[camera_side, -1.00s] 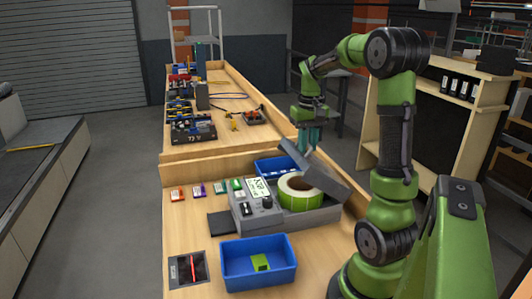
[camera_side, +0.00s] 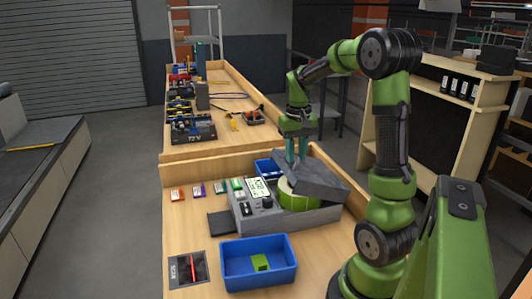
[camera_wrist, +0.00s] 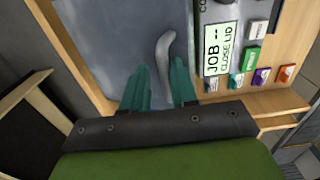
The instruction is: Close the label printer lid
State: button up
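The grey label printer (camera_side: 318,216) stands on the wooden bench. Its lid (camera_side: 318,176) is tilted partway down over a green label roll (camera_side: 298,198), with a gap still showing along the side. My gripper (camera_side: 296,158) is at the lid's upper far side, fingers pointing down at it; contact cannot be told for sure. In the wrist view the two teal fingers (camera_wrist: 160,84) are apart, with the grey lid (camera_wrist: 105,50) below them and a curved grey piece (camera_wrist: 165,58) between them. The printer's display (camera_wrist: 220,50) reads "JOB -- CLOSE LID".
A blue bin (camera_side: 258,275) with a green block stands in front of the printer. Another blue bin (camera_side: 267,168) is behind it, close to my gripper.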

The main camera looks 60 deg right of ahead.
aim_at(286, 162)
jog(key=shift+w+a+f, duration=0.45)
jog(key=shift+w+f, duration=0.05)
jog(key=shift+f, duration=0.3)
jog(key=shift+w+a+f, duration=0.45)
jog(key=shift+w+f, duration=0.05)
jog(key=shift+f, duration=0.4)
jog(key=shift+w+a+f, duration=0.2)
jog(key=shift+f, duration=0.35)
jog(key=shift+w+a+f, duration=0.2)
jog(key=shift+a+f, duration=0.05)
jog(key=shift+f, duration=0.3)
jog(key=shift+w+a+f, duration=0.2)
jog(key=shift+f, duration=0.35)
jog(key=shift+r, duration=3.55)
jog(key=shift+w, duration=0.1)
jog(key=s+a+r+n+t+y, duration=0.1)
jog(key=s+a+r+n+t, duration=0.1)
jog(key=a, duration=1)
jog(key=s+a+r+n+t+y, duration=0.1)
jog(key=s+a+r+n+t, duration=0.2)
jog(key=a, duration=0.9)
jog(key=shift+s+a+r+t, duration=0.2)
jog(key=shift+s+r+t, duration=0.45)
jog(key=shift+s+t, duration=0.45)
